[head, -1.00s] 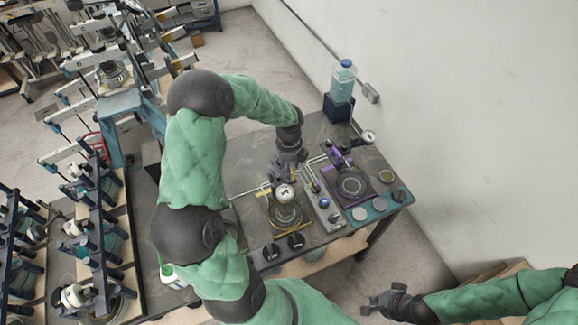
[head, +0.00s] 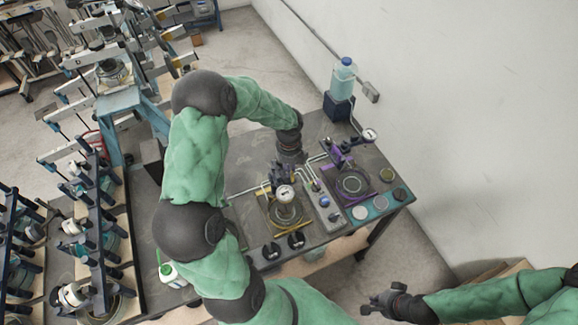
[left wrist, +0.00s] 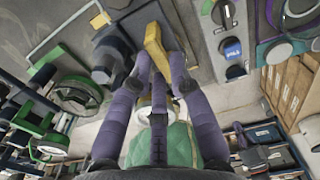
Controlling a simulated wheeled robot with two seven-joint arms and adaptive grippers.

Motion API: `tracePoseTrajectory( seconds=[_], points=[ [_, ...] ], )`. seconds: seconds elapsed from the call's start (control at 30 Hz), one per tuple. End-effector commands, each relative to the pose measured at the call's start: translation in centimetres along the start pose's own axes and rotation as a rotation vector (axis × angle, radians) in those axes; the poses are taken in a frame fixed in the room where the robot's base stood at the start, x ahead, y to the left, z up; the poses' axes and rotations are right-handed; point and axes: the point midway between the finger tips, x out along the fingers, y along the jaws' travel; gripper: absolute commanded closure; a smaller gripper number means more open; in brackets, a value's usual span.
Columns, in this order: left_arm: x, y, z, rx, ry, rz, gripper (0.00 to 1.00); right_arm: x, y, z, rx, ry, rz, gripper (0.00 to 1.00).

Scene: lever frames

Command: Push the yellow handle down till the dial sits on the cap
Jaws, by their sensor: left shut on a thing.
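The yellow handle (left wrist: 155,45) shows in the left wrist view between the purple fingers of my left gripper (left wrist: 158,72), which is shut on it. In the head view my left gripper (head: 283,172) is at the back of the yellow-marked lever frame (head: 277,228), just behind the white dial (head: 285,192). The dial stands over the round part of that frame (head: 287,213). The cap under it is hard to make out, and I cannot tell whether they touch. My right gripper (head: 376,304) is empty and looks open, away from the table at lower right.
A purple lever frame (head: 352,185) with its own dial (head: 369,134) stands to the right. A control box (head: 324,203) lies between the two frames. Black knobs (head: 296,240) are at the front edge. A blue bottle (head: 343,75) stands at the back by the wall.

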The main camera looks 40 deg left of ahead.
Motion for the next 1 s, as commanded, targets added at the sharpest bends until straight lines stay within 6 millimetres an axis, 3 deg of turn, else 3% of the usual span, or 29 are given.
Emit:
tracePoseTrajectory(
  seconds=[0.03, 0.2, 0.5, 0.53, 0.6, 1.0],
  points=[
    [1.4, 0.1, -0.1, 0.000, 0.003, 0.003, 1.00, 0.8, 0.3, 0.0, 0.000, 0.000, 0.000, 1.00],
    [3.5, 0.1, -0.1, 0.001, 0.002, 0.002, 1.00, 1.9, 0.7, -0.1, 0.000, -0.001, 0.000, 1.00],
    [3.7, 0.1, -0.2, 0.002, 0.005, 0.004, 1.00, 1.8, 0.6, -0.1, 0.000, 0.000, 0.000, 1.00],
    [3.7, 0.1, -0.3, 0.002, 0.005, 0.004, 0.75, 1.8, 0.6, -0.1, 0.000, 0.000, 0.000, 1.00],
    [3.7, 0.1, -0.3, 0.002, 0.006, 0.004, 0.56, 1.8, 0.6, -0.1, 0.000, 0.000, 0.000, 1.00],
    [3.1, 0.1, -0.1, 0.001, 0.001, 0.001, 0.56, 1.8, 0.6, -0.1, 0.000, 0.000, 0.000, 1.00]
  ],
)
